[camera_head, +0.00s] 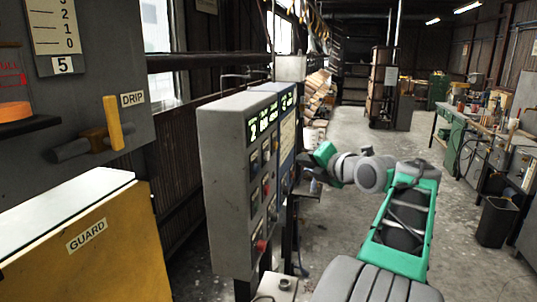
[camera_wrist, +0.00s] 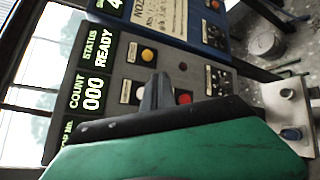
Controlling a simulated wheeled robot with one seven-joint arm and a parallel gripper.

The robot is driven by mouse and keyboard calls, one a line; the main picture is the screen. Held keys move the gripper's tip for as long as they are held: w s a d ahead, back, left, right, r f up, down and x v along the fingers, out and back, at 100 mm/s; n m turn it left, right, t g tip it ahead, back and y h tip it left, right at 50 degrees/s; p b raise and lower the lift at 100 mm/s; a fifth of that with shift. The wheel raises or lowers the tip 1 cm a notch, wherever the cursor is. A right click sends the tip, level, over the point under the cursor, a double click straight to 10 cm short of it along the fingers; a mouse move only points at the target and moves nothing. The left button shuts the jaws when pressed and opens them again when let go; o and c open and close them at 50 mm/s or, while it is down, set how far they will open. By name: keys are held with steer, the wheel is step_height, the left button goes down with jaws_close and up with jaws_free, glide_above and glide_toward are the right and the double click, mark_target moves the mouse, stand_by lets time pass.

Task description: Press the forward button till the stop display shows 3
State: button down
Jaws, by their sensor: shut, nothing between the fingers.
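The grey control panel (camera_head: 225,190) stands left of centre in the head view, with a display (camera_head: 264,122) at its top and rows of buttons below. The display's leftmost figure looks like 2. In the wrist view the display (camera_wrist: 92,70) reads STATUS READY and COUNT 000; the stop number is cut off at the edge. A yellow button (camera_wrist: 147,55) and a red button (camera_wrist: 184,97) show there. Button labels are too small to read, so I cannot tell which is forward. My gripper (camera_wrist: 158,88) is shut and empty in front of the buttons; contact cannot be told.
A second, blue panel (camera_wrist: 205,30) adjoins the grey one. A yellow guard (camera_head: 95,235) and a grey cabinet with a drip lever (camera_head: 115,122) stand at the left. A workbench (camera_head: 455,135) lines the right wall. The floor between is open.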

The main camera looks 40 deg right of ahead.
mark_target(268, 156)
steer(key=shift+w+a+b, duration=0.2)
steer(key=shift+w+a, duration=0.75)
steer(key=shift+w, duration=0.25)
steer(key=shift+w+a+b, duration=0.15)
steer(key=shift+w+a, duration=0.75)
steer(key=shift+w, duration=0.25)
steer(key=shift+w+f+b, duration=0.1)
steer(key=shift+b, duration=0.2)
steer(key=shift+w+a+b, duration=0.25)
steer(key=shift+w+b, duration=0.05)
steer(key=shift+b, duration=0.15)
